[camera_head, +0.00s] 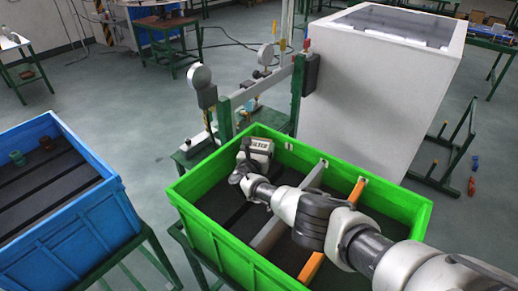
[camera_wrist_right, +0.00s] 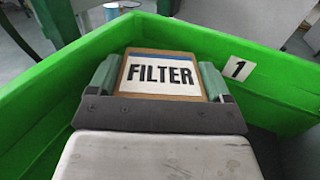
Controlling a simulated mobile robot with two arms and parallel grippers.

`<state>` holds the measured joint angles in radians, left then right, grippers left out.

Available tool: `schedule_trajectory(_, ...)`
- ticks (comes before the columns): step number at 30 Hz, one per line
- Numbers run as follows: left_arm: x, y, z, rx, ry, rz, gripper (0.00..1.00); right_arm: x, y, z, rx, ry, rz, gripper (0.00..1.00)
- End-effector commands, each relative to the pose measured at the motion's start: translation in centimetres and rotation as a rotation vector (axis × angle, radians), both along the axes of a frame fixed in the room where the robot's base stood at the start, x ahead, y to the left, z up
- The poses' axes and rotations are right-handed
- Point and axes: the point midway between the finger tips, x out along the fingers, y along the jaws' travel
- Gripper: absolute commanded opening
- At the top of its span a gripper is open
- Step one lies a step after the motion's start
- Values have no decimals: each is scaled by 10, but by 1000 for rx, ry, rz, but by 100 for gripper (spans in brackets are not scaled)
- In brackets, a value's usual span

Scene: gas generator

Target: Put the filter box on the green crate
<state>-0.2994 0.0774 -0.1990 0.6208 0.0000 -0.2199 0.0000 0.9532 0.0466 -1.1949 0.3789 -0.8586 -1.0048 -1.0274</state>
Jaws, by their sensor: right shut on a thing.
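The filter box (camera_head: 257,151) is a small box with a white label reading FILTER. In the head view it is at the far corner of the green crate (camera_head: 222,240), within its walls. My right gripper (camera_head: 245,165) is shut on it. In the right wrist view the filter box (camera_wrist_right: 161,74) sits between the two fingers of the right gripper (camera_wrist_right: 160,82), with the green crate's walls (camera_wrist_right: 262,78) around it. I cannot tell whether the box touches the crate's floor. My left gripper is not in view.
Grey and orange bars (camera_head: 343,207) divide the green crate. A blue crate (camera_head: 75,215) stands at the left. A large white cabinet (camera_head: 365,90) and a green frame with gauges (camera_head: 200,80) stand behind the green crate. Floor shows between the two crates.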

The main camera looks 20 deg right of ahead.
Motion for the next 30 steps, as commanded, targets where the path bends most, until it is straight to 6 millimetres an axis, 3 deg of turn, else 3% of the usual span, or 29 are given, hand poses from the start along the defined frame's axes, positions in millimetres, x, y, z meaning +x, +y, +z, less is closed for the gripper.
schedule_trajectory(1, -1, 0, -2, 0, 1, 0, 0, 0, 0, -2, -1, -1, 0, 52)
schedule_trajectory(2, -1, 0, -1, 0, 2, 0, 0, 0, 0, -1, 0, 0, 0, 84)
schedule_trajectory(5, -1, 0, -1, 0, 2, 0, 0, 0, 0, -1, 0, 0, -1, 99)
schedule_trajectory(14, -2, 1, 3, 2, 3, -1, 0, -1, 0, 2, -1, 1, 0, 100)
schedule_trajectory(30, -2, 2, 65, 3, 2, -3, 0, -54, 36, 4, 0, 2, 0, 100)
